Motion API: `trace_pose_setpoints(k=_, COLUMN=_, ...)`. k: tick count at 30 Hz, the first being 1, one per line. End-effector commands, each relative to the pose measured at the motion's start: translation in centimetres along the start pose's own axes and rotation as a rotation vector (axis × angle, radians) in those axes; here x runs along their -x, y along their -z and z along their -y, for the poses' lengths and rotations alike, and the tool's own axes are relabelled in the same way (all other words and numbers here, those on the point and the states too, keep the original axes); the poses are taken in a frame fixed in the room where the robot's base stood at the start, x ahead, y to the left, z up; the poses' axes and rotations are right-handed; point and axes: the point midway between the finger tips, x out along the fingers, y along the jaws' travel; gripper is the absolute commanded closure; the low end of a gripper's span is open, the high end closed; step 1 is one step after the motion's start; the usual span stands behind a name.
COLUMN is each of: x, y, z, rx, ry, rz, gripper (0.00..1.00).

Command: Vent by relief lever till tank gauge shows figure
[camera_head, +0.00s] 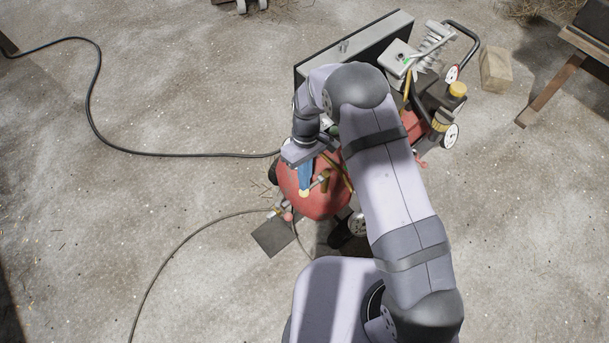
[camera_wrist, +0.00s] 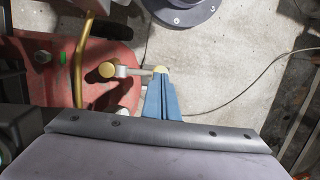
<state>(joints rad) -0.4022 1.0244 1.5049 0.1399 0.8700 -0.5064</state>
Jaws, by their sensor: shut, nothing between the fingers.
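The red tank (camera_head: 318,197) of a compressor lies under my gripper, partly hidden by my arm. My gripper (camera_head: 304,188) has blue fingers, pressed together with nothing between them. In the wrist view, a brass fitting (camera_wrist: 107,70) on the tank carries a short grey lever (camera_wrist: 132,71) pointing right. The lever's pale yellow end (camera_wrist: 160,70) is right at the tips of my gripper (camera_wrist: 161,77); I cannot tell whether they touch. In the head view this yellow end (camera_head: 304,194) shows just below the fingertips. No gauge face can be read in either view.
A curved brass pipe (camera_wrist: 82,60) runs beside the fitting. A black cable (camera_head: 150,153) and a thinner hose (camera_head: 185,241) cross the floor. A wooden block (camera_head: 495,69) stands at right.

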Motion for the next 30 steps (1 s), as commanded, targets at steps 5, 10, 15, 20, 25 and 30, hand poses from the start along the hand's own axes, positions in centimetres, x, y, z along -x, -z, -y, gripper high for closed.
trace_pose_setpoints(k=5, x=0.0, y=0.0, z=0.0, rx=0.0, ry=0.0, rz=0.0, gripper=1.0)
trace_pose_setpoints(k=10, x=-0.1, y=-0.1, z=0.1, rx=-0.001, ry=-0.018, rz=0.004, gripper=1.0)
trace_pose_setpoints(k=15, x=-0.7, y=0.0, z=0.6, rx=-0.016, ry=-0.11, rz=0.007, gripper=1.0)
trace_pose_setpoints(k=20, x=-1.5, y=0.2, z=0.8, rx=-0.035, ry=-0.206, rz=0.006, gripper=1.0)
trace_pose_setpoints(k=25, x=-2.8, y=0.5, z=0.9, rx=-0.047, ry=-0.241, rz=0.0, gripper=1.0)
trace_pose_setpoints(k=30, x=-2.7, y=0.5, z=0.9, rx=-0.047, ry=-0.24, rz=0.0, gripper=1.0)
